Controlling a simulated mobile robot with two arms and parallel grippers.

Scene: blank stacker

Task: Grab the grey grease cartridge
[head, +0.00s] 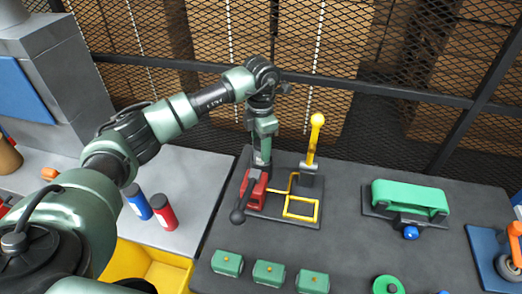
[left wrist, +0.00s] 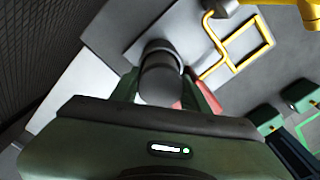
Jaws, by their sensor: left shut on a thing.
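My left gripper (head: 262,164) points down at the left part of a dark plate on the bench, close to a red block with a black ball lever. In the left wrist view, its two green fingers (left wrist: 164,92) are shut on a dark grey cylinder, the grey grease cartridge (left wrist: 160,72). The cartridge is mostly hidden behind the gripper in the head view. I cannot tell whether its lower end touches the plate. My right gripper is not in view.
The red block (head: 256,190), a yellow frame (head: 302,208) and a yellow lever (head: 314,140) stand by the gripper. A blue cartridge (head: 138,203) and a red cartridge (head: 163,212) stand on the left table. Several green blocks (head: 269,273) lie in front.

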